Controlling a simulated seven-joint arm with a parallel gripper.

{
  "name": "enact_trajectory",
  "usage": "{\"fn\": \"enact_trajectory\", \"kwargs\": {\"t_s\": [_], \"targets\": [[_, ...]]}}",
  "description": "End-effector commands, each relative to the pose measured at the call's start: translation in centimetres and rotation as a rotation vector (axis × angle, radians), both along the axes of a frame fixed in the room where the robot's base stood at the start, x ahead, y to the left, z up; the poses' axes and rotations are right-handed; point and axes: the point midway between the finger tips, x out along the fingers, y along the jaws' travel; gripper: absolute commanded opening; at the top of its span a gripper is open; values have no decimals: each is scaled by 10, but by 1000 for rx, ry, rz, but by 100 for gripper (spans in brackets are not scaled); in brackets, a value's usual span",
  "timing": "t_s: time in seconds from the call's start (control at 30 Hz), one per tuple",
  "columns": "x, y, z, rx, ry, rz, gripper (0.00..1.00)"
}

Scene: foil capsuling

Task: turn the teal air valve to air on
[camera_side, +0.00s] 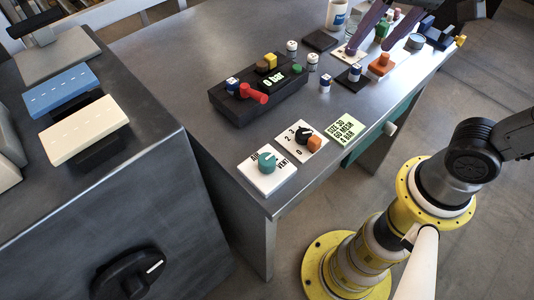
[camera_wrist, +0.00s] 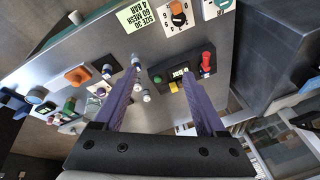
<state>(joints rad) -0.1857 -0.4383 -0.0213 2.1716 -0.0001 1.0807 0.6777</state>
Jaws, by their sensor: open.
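The teal air valve (camera_side: 266,160) is a round knob on a white plate (camera_side: 284,180) at the front corner of the table. The plate reads AIR on the left and VENT on the right. In the wrist view the teal valve (camera_wrist: 221,3) is cut off by the top edge. My gripper (camera_side: 371,48) has purple fingers and is open and empty over the far right part of the table, well away from the valve. In the wrist view my gripper (camera_wrist: 162,69) shows its two fingers spread apart.
Beside the valve is a numbered dial (camera_side: 304,136) and a green label (camera_side: 343,129) reading SIZE 30, 60 MESH, 4 BAR. Behind them stands a black box (camera_side: 240,108) with a red lever (camera_side: 253,94) and a 0 bar display. Several small bottles and blocks crowd the far right.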

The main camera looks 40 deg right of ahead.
Motion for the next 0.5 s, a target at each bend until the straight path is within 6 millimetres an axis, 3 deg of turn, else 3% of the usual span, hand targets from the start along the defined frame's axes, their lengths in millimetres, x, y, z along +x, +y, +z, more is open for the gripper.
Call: {"fn": "enact_trajectory", "kwargs": {"t_s": [0.1,0.23,0.4,0.5], "targets": [[29,36,0,19,85,-8,74],[52,84,-9,11,172,8,74],[66,148,-34,-35,262,95,74],[64,176,-50,-67,297,161,74]]}}
